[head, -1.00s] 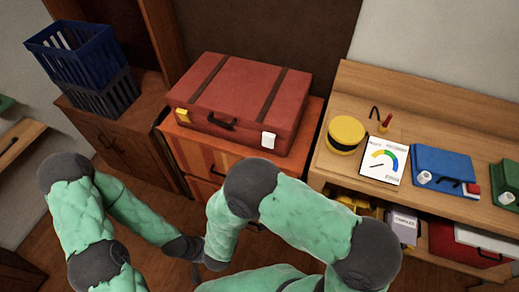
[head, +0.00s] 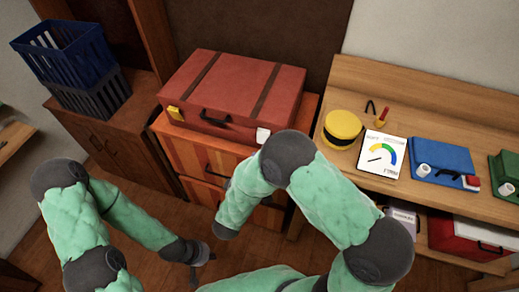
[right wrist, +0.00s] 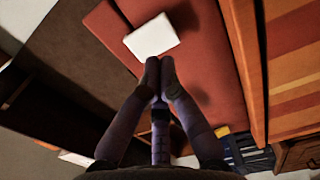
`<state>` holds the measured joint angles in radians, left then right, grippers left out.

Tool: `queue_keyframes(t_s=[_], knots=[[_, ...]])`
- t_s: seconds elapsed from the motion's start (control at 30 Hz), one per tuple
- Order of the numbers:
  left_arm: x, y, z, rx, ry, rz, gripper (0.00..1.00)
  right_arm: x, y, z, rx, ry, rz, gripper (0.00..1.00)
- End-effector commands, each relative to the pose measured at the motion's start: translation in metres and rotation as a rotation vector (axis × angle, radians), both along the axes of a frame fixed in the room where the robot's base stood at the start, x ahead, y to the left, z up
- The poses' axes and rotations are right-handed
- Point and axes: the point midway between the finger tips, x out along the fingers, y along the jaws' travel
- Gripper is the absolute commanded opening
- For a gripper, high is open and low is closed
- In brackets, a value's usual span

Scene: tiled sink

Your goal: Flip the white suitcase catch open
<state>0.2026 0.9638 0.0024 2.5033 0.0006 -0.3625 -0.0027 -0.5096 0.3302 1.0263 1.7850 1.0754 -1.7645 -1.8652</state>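The white catch (head: 262,134) is at the right end of the front of the red suitcase (head: 232,88). My right arm partly covers it in the head view. A yellow catch (head: 175,113) sits at the left end. In the right wrist view the white catch (right wrist: 152,36) is a pale block, just beyond the tips of my right gripper (right wrist: 160,70). Those fingertips are close together with nothing seen between them; whether they touch the catch I cannot tell. My left gripper (head: 200,254) hangs low over the floor, away from the suitcase; its opening is unclear.
The suitcase lies on an orange striped dresser (head: 190,150). Blue and dark baskets (head: 65,55) stand on a cabinet at left. A wooden bench (head: 400,105) at right holds a yellow round tin (head: 342,128), a gauge card (head: 381,155) and a blue box (head: 440,158).

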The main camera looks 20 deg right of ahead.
Motion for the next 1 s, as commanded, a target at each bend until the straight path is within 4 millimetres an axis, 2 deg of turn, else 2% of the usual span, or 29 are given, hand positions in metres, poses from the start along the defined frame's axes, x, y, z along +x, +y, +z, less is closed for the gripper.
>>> queue_keyframes(t_s=[0.1, 0.33, 0.83, 1.0], knots=[[0.0, 0.0, -0.01, 0.0, 0.0, 0.0, 0.0, 0.017, -0.013, -0.003, 0.002, -0.002, -0.005, 0.0], [0.0, 0.0, -0.02, 0.0, 0.0, 0.0, 0.0, 0.039, -0.027, -0.001, 0.001, -0.002, -0.002, 0.0], [0.0, 0.0, -0.021, 0.0, 0.0, 0.0, 0.0, 0.044, -0.03, 0.0, 0.0, 0.0, 0.001, 0.0], [0.0, 0.0, -0.012, 0.0, 0.0, 0.0, 0.0, 0.049, -0.034, 0.0, -0.001, 0.001, -0.002, 0.0]])
